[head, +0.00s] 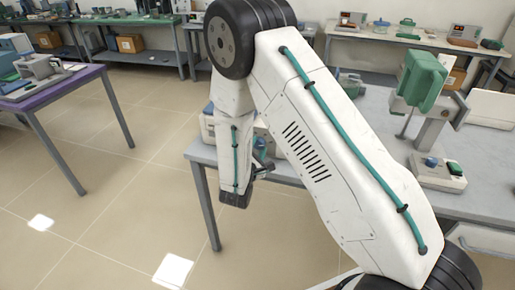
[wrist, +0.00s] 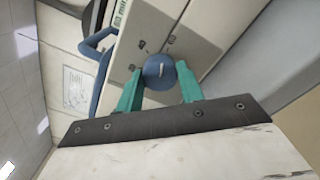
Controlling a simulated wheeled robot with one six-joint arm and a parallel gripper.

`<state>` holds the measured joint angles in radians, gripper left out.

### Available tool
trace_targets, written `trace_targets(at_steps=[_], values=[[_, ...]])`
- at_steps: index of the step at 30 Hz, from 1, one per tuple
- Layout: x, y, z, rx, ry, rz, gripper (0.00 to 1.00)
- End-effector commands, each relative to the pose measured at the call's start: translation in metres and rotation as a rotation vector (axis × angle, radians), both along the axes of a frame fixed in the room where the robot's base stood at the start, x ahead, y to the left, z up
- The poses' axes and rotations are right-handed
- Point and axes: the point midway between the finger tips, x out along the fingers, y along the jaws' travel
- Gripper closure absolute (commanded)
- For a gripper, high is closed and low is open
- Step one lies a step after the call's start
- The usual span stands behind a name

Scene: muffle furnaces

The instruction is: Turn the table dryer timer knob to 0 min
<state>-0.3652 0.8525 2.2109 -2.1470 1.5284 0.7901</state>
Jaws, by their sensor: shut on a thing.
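The timer knob (wrist: 159,72) is round and blue with a short white pointer line, on the pale front panel (wrist: 208,30) of the dryer, with small dark marks around it. In the wrist view my gripper (wrist: 160,80) has its two teal fingers on either side of the knob, shut on it. The mark labels are too small to read. In the head view the table dryer (head: 208,126) stands at the left end of the grey table, mostly hidden behind my arm, and the knob in the fingers cannot be made out clearly.
A device with a green head (head: 424,80) and blue and green controls stands on the right of the grey table (head: 480,196). A purple-topped table (head: 50,88) stands at the left. The tiled floor between them is clear. A blue curved handle (wrist: 100,42) lies beside the panel.

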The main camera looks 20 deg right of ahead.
Motion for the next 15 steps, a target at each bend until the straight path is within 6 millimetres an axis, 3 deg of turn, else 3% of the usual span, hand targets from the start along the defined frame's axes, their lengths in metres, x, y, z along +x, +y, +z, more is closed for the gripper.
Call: trace_targets(at_steps=[15], values=[[-0.0006, -0.0003, -0.0005, -0.395, 0.289, -0.001, 0.85]])
